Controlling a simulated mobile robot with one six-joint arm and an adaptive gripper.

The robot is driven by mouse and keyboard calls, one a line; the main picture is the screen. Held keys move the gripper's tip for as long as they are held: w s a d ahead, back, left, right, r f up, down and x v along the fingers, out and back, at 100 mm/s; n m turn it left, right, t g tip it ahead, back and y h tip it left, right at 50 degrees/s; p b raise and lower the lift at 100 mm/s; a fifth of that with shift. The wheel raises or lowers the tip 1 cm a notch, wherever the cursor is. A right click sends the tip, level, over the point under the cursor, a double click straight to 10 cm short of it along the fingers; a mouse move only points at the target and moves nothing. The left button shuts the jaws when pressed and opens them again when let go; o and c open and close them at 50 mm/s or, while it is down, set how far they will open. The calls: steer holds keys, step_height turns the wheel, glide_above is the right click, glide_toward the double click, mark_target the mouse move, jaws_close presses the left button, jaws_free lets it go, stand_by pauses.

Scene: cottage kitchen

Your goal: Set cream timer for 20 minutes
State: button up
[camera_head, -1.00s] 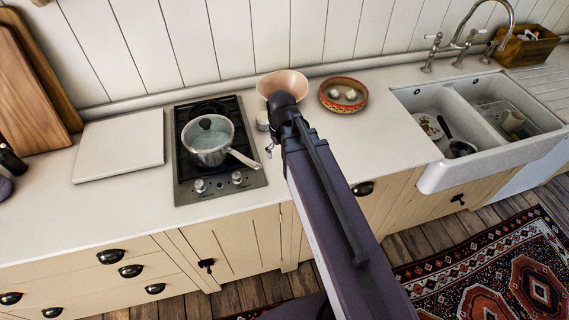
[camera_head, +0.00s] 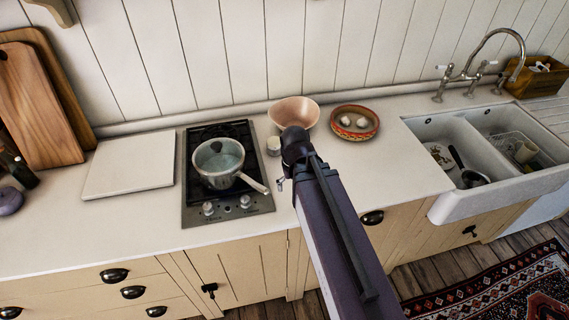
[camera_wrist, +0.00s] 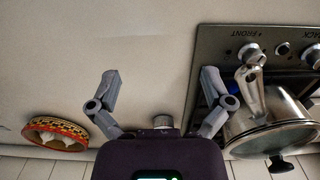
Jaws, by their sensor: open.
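The cream timer (camera_head: 274,146) is a small, pale, round thing standing on the counter between the hob and the pink bowl. In the wrist view a small round object, apparently the timer (camera_wrist: 162,122), shows between the finger bases, partly hidden by my gripper body. Its dial marks are too small to read. My gripper (camera_wrist: 160,80) is open and empty, with its two fingers spread wide over bare counter. In the head view my arm hides most of the gripper, and a small part of it shows beside the hob's right front corner.
A lidded saucepan (camera_head: 219,163) sits on the hob (camera_head: 196,212), its handle pointing towards my gripper. A pink bowl (camera_head: 294,112) and a patterned bowl (camera_head: 356,122) stand behind. A white board (camera_head: 130,165) lies left of the hob; the sink (camera_head: 500,190) is right. Front counter is clear.

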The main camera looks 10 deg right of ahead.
mark_target(274, 140)
steer(key=w+r+n+p, duration=0.2)
steer(key=w+r+p, duration=0.1)
steer(key=w, duration=1.1)
steer(key=w+r+n+p, duration=0.3)
steer(key=w+r+p, duration=0.1)
steer(key=w, duration=1)
steer(key=shift+w+r, duration=0.15)
steer(key=shift+w, duration=0.05)
steer(key=shift+f, duration=0.2)
step_height(274, 140, down, 13)
steer(key=b, duration=1.3)
steer(key=shift+f+b, duration=0.2)
steer(key=shift+b, duration=0.1)
steer(key=c, duration=0.9)
